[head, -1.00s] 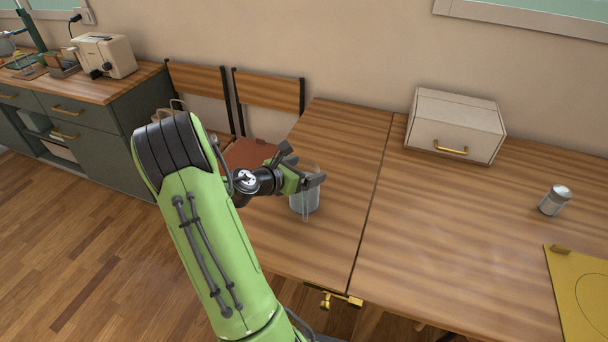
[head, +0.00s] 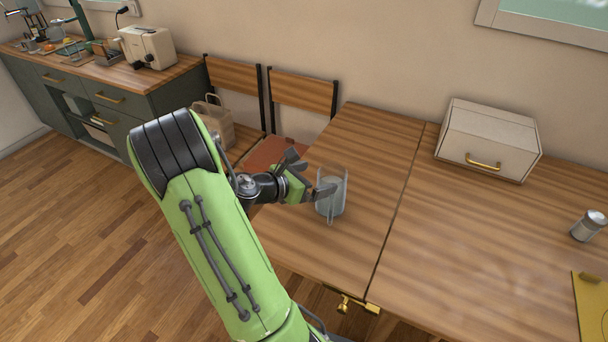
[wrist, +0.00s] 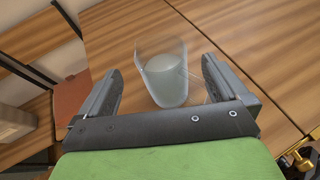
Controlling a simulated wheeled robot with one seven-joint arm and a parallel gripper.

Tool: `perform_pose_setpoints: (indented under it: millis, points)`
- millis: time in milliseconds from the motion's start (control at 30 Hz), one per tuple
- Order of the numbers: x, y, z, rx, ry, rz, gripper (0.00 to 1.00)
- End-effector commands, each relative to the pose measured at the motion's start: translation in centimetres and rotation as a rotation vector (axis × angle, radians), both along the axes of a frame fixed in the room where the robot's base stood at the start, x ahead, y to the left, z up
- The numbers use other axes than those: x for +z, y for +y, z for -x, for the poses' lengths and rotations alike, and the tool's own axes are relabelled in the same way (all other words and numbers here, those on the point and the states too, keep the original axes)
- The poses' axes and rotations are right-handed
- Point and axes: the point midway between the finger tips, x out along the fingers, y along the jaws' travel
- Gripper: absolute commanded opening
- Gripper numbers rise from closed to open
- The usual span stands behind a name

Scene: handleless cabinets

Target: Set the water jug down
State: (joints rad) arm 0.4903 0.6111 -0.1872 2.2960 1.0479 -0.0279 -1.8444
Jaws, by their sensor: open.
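The water jug (head: 332,196) is a clear glass vessel with pale liquid in it. It stands upright on the near-left part of the wooden table (head: 350,145). My gripper (head: 312,178) is just left of the jug in the head view, its fingers apart. In the wrist view the jug (wrist: 164,75) is ahead of the open fingers (wrist: 160,85), with a gap on each side.
A white box with a gold handle (head: 488,140) stands at the table's back. A can (head: 588,225) and a yellow board (head: 592,300) lie to the right. Two chairs (head: 303,92) stand behind the table's left side. The table's middle is clear.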

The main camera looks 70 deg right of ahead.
Motion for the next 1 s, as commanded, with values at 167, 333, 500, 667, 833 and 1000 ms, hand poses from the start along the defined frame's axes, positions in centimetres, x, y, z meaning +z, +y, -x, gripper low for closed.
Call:
perform_pose_setpoints:
  millis: [167, 333, 500, 667, 833, 1000]
  points:
    - [1.7, 3.0, -1.7, 0.003, 0.0, 0.001, 1.0]
    - [1.9, 3.9, -2.0, -0.001, 0.0, 0.001, 1.0]
    - [1.9, 4.0, -2.0, -0.004, -0.007, 0.0, 1.0]
    - [2.1, 6.7, -3.8, -0.071, -0.305, -0.029, 1.0]
    - [3.4, 15.3, -8.0, -0.273, -0.916, -0.214, 1.0]
    - [7.2, 27.2, -9.7, -0.535, -1.348, -0.548, 1.0]
